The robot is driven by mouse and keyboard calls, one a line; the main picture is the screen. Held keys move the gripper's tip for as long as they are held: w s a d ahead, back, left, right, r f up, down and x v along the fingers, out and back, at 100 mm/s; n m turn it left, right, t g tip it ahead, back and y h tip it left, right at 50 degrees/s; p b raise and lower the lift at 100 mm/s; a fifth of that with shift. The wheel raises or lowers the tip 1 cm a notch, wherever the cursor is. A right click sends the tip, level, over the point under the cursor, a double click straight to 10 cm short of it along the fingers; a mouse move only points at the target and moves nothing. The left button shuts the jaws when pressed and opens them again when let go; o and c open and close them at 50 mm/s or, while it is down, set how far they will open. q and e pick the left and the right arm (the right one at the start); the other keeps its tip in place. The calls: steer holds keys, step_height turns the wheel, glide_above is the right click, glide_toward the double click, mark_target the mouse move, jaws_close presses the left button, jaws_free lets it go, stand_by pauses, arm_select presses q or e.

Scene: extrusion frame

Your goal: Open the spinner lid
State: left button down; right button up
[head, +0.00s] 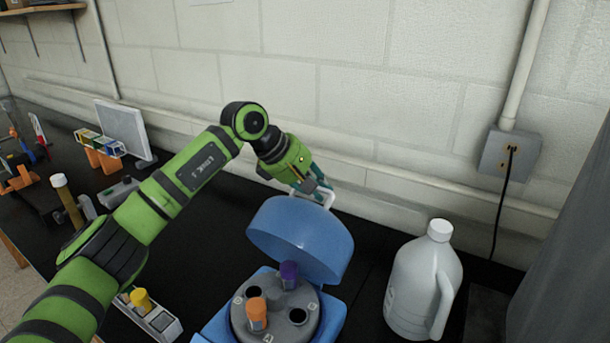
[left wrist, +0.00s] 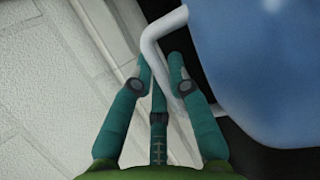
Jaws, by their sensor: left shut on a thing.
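The blue spinner (head: 205,331) stands on the black bench in the head view. Its blue lid (head: 300,238) is tilted up and back, leaving the grey rotor (head: 276,318) exposed. An orange-capped tube (head: 257,313) and a purple-capped tube (head: 289,274) sit in the rotor, and other holes look empty. My left gripper (head: 324,192) is above the lid's far edge, shut on the white lid handle (head: 329,200). In the left wrist view the teal fingers (left wrist: 163,75) close around the white handle (left wrist: 153,52), beside the blue lid (left wrist: 255,65). My right gripper is not in view.
A white jug (head: 423,280) stands right of the spinner. A small rack with a yellow-capped tube (head: 141,300) is at the left, near my arm. The block wall (head: 400,100) with an outlet box (head: 510,152) is close behind the lid.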

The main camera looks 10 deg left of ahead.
arm_select(q)
steer(key=shift+w+d+f, duration=0.25)
steer(key=shift+w+d, duration=0.05)
steer(key=shift+w, duration=0.35)
